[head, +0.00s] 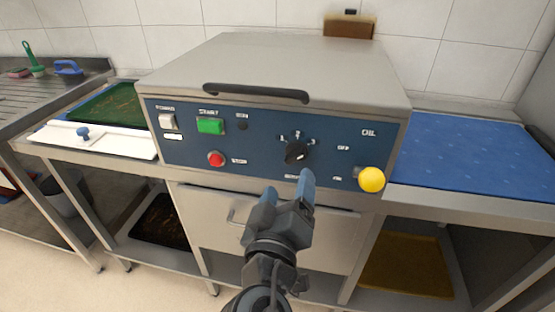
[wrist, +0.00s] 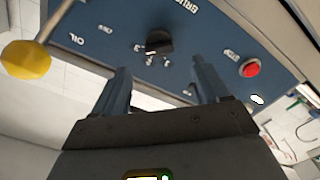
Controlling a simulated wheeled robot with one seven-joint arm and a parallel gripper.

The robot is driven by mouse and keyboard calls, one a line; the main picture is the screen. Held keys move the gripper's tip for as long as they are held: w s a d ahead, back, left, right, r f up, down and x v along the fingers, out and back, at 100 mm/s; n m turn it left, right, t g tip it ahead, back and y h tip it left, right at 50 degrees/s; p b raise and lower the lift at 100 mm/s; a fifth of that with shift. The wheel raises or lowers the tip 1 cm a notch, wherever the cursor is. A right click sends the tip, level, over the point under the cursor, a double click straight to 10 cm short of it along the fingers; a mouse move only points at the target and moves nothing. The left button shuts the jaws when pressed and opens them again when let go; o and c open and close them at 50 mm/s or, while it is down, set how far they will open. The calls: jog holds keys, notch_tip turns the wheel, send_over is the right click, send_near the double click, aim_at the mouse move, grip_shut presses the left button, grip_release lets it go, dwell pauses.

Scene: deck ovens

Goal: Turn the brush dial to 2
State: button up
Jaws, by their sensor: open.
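The brush dial (head: 297,151) is a black round knob on the machine's blue front panel (head: 262,166), with small white marks above it. In the wrist view the dial (wrist: 159,42) shows upside down, beyond the fingertips and between them. My gripper (head: 288,187) is below the dial in the head view, with its blue-grey fingers pointing up at the panel. In the wrist view my gripper (wrist: 160,75) is open with nothing between its fingers. The dial's exact setting is too small to read.
A yellow ball-ended oil lever (head: 371,180) sticks out right of the dial. A red button (head: 216,159), a green start button (head: 210,126) and a white power switch (head: 167,121) are on the left. A black handle (head: 256,93) runs along the lid above.

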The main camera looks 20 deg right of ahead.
aim_at(294, 160)
jog(key=p+x, duration=0.1)
jog(key=x, duration=0.6)
jog(key=shift+w+d+r+p, duration=0.15)
jog(key=shift+w+d+p, duration=0.05)
jog(key=shift+w+p, duration=0.15)
jog(key=shift+c, duration=0.2)
jog(key=c, duration=1)
